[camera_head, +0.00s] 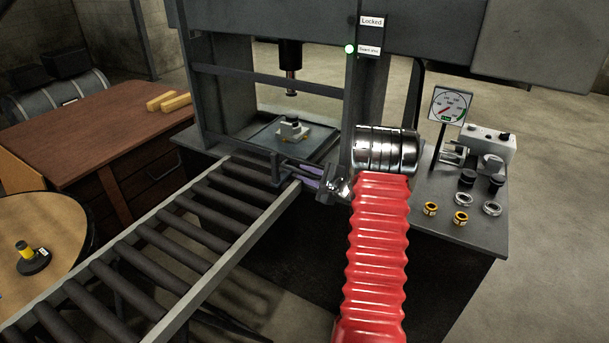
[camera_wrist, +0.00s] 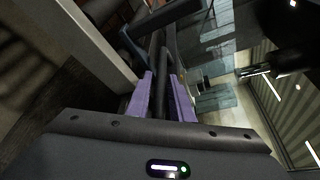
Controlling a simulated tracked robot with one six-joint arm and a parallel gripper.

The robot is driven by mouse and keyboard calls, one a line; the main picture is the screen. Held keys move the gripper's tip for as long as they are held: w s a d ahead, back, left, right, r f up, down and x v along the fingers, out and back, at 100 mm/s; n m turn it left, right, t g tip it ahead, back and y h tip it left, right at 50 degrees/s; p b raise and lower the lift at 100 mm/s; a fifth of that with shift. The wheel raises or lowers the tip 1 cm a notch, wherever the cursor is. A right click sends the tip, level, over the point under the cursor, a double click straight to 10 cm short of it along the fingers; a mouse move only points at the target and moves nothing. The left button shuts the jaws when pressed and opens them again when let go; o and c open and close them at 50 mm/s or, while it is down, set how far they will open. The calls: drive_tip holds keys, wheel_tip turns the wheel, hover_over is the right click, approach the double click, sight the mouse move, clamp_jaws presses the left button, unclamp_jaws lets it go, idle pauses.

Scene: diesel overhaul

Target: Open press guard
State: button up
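The press guard (camera_head: 262,88) is a clear panel in a dark frame across the front of the press. It looks down, over the press bed. A dark bar-like handle (camera_head: 284,166) juts from its lower edge. In the wrist view the two purple fingers of my gripper (camera_wrist: 162,88) lie on either side of a dark bar (camera_wrist: 162,62). Whether they press on it is not clear. A small label reads "Locked" (camera_head: 372,21), with a green lamp (camera_head: 349,48) below it.
A roller conveyor (camera_head: 190,215) runs to the press bed from the lower left. A grey fixture (camera_head: 291,128) sits on the bed under the ram (camera_head: 291,70). A gauge (camera_head: 450,105) and several small rings and parts stand on the bench (camera_head: 450,225) at right.

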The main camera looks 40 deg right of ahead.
drive_tip(key=shift+w, duration=0.15)
drive_tip(key=shift+c, duration=0.2)
drive_tip(key=shift+f, duration=0.1)
clamp_jaws()
